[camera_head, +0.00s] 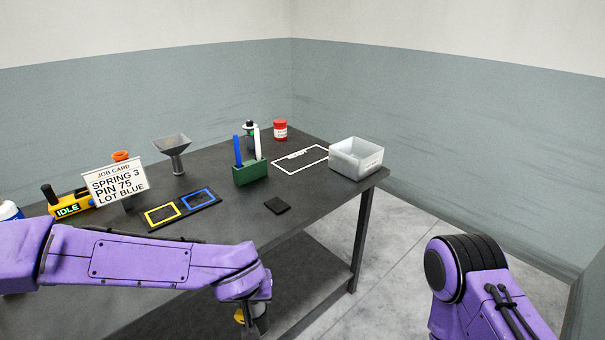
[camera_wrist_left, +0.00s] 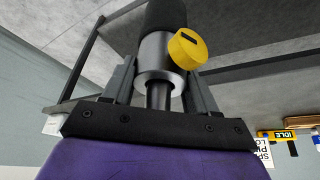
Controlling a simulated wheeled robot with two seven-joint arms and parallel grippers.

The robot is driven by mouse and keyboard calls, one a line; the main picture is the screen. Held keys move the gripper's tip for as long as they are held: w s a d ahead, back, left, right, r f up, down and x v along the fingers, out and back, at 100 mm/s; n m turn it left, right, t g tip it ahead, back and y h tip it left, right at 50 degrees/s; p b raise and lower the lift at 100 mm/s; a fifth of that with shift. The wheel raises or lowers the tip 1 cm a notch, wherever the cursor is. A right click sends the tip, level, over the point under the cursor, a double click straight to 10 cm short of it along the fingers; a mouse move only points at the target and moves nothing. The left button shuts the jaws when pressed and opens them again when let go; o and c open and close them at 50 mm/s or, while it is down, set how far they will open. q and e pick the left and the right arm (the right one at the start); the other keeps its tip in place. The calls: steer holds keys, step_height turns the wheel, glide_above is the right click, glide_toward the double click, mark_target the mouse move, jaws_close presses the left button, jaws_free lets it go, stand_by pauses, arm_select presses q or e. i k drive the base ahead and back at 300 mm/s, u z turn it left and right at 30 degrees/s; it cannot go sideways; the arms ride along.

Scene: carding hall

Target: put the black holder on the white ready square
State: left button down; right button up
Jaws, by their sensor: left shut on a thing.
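The black holder (camera_wrist_left: 166,15), a dark cylinder with a silver collar and a round yellow piece on its side, is between the fingers of my left gripper (camera_wrist_left: 160,75), which is shut on it. My right gripper is out of view.
On the dark table (camera_head: 320,190), a clear bin (camera_head: 357,160) stands right of the square and a red-lidded jar (camera_head: 280,130) behind it. A green pen block (camera_head: 251,173), a small black block (camera_head: 277,205), yellow and blue frames (camera_head: 163,214) and a job card (camera_head: 116,183) stand leftward.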

mark_target(302, 158)
steer(key=z, duration=1.65)
steer(key=i, duration=2.9)
steer(key=u, duration=2.4)
